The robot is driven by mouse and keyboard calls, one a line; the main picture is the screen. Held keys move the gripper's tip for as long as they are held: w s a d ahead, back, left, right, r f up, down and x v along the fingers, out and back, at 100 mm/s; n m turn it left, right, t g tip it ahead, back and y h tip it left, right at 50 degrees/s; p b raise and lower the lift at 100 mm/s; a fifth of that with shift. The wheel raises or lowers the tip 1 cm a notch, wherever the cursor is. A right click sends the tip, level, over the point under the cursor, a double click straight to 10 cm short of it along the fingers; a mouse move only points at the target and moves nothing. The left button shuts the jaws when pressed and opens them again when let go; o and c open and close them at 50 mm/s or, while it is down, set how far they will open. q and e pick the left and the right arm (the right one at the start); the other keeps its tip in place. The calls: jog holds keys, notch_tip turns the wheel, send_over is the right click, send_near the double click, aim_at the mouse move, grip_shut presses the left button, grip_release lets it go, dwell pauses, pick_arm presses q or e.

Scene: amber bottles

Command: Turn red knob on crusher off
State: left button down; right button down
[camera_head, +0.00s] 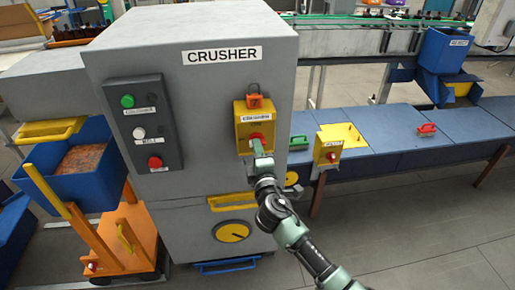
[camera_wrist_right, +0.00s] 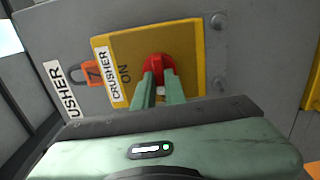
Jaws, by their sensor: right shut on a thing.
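The grey crusher (camera_head: 203,80) carries a yellow switch plate (camera_head: 244,112) on its front. The red knob (camera_head: 256,138) sits low on that plate and is partly covered by my right gripper (camera_head: 258,150). In the right wrist view the red knob (camera_wrist_right: 158,66) is between the green fingers of my right gripper (camera_wrist_right: 158,84), which is shut on it. The plate there reads "CRUSHER" and "ON" beside the knob. The knob's exact angle is hard to tell behind the fingers. My left gripper is not in view.
A dark panel (camera_head: 143,125) with green, white and red buttons is to the left of the plate. An orange tag (camera_head: 255,101) is above the knob. A blue conveyor table (camera_head: 385,130) with a small yellow box (camera_head: 327,149) is to the right. Grey floor (camera_head: 400,230) lies in front.

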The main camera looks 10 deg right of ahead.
jog(key=shift+f, duration=0.1)
dwell(0.3)
jog(key=c, duration=1.5)
grip_release()
jog(key=shift+o, duration=0.2)
jog(key=s+b, duration=0.1)
jog(key=s, duration=0.6)
jog(key=shift+s+a, duration=0.15)
jog(key=shift+s, duration=0.25)
